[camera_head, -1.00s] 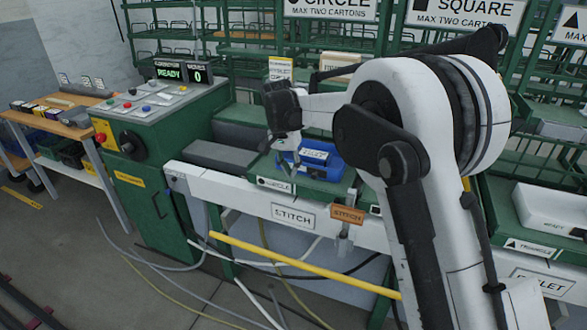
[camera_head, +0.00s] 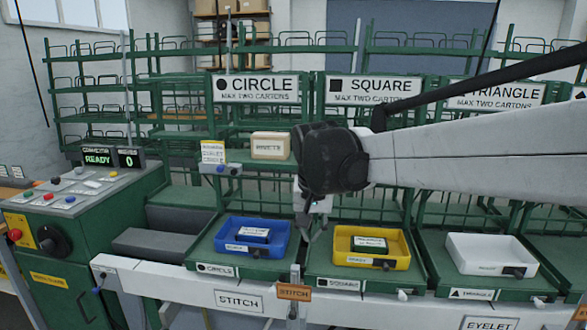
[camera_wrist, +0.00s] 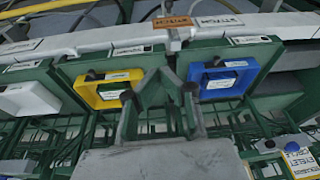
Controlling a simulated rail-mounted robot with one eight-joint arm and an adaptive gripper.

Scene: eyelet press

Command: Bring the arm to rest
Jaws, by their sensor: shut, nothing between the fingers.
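My arm reaches in from the right edge of the head view. My gripper (camera_head: 316,232) hangs downward, shut and empty, in front of the gap between the blue tray (camera_head: 226,250) and the yellow tray (camera_head: 343,260). It looks clear of both trays. The dark wrist joint above it partly hides the racks behind. In the wrist view my gripper (camera_wrist: 158,92) shows at the centre, with the yellow tray (camera_wrist: 84,97) to its left and the blue tray (camera_wrist: 196,70) to its right.
A white tray (camera_head: 462,257) stands at the right on the same bench. A pale carton (camera_head: 270,145) sits on a shelf behind. A green control console (camera_head: 92,205), reading READY and 0, stands at the left. Green racks with CIRCLE and SQUARE signs rise behind the bench.

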